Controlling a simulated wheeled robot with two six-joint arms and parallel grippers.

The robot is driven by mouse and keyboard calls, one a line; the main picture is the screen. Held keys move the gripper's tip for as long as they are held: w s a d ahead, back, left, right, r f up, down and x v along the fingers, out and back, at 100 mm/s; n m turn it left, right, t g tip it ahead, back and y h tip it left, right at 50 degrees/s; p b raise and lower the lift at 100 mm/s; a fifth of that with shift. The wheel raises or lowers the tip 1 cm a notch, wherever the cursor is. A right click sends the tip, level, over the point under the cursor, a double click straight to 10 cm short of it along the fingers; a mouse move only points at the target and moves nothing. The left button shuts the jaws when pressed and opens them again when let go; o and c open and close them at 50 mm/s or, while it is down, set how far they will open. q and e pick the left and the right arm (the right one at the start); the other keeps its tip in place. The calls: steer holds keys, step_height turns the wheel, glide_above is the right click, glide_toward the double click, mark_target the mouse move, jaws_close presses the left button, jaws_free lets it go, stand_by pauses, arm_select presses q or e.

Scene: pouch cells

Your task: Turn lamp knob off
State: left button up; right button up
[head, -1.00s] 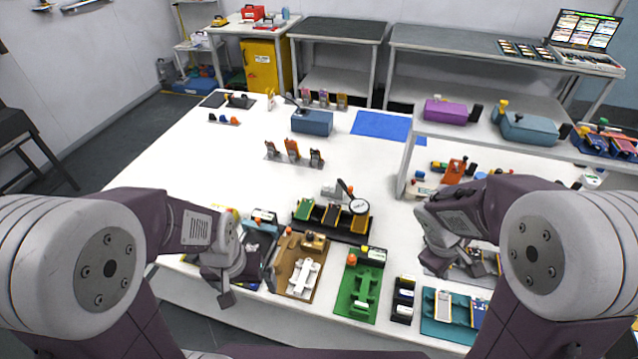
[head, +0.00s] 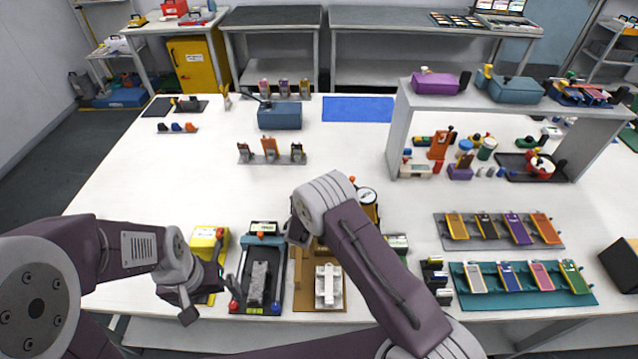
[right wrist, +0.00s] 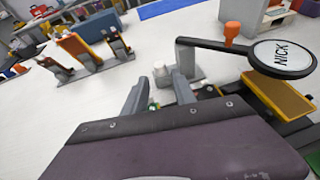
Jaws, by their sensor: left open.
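In the right wrist view, a lamp has a round white head (right wrist: 283,55) marked "NICK" on a black arm. An orange knob (right wrist: 232,30) stands by that arm. A small white knob-like piece (right wrist: 160,72) is on the grey base, just beyond my right gripper (right wrist: 156,92). The right fingers are apart, with nothing clearly held; contact with the piece cannot be told. In the head view my right arm hides most of the lamp; its head (head: 367,194) shows beside the arm. My left gripper (head: 206,297) is open, low at the table's front left, near a yellow device.
The yellow device (head: 207,240), a dark tray (head: 262,300) and a brown board (head: 304,297) line the front edge. A grey shelf (head: 400,130) stands at right. A teal tray (head: 580,299) lies front right.

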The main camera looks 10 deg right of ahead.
steer(key=x, duration=0.7)
steer(key=shift+w+d, duration=0.1)
steer(key=shift+w+f, duration=0.15)
steer(key=shift+w, duration=0.15)
